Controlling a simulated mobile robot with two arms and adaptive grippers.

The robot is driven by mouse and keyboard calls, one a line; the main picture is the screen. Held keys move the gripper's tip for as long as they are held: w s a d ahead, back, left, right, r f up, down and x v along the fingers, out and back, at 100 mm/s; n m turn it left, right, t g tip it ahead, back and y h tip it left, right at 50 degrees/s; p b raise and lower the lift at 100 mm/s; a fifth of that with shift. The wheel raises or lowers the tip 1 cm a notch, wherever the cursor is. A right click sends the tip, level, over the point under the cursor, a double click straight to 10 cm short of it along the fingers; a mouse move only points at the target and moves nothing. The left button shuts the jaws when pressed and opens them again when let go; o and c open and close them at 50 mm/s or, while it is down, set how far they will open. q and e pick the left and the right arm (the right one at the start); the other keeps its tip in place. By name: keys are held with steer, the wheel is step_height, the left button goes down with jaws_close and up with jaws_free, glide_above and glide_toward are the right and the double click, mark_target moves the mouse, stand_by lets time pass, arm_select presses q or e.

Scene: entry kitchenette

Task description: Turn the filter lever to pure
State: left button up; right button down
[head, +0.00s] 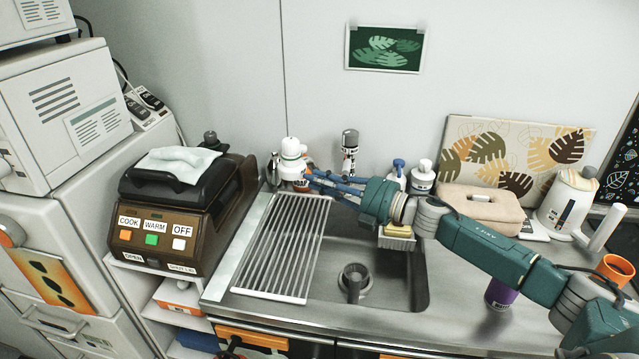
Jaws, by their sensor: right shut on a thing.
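My right arm reaches in from the right across the sink. My right gripper (312,180) has its blue fingers at the right side of the filter and is shut on a small part there, which looks like the filter lever. The fingers hide the lever, so its setting cannot be read. My left gripper is not in view.
A silver drying rack (284,248) covers the left of the sink (390,285). A brown cooker (175,215) stands left of it. A purple can (501,294) is below my arm.

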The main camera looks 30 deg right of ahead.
steer(key=shift+s+a, duration=0.1)
steer(key=shift+a, duration=0.1)
steer(key=c, duration=1.6)
jaws_free()
steer(key=shift+c, duration=0.2)
steer(key=v, duration=1.1)
steer(key=shift+s+d, duration=0.2)
steer(key=shift+s, duration=0.1)
steer(key=shift+f, duration=0.15)
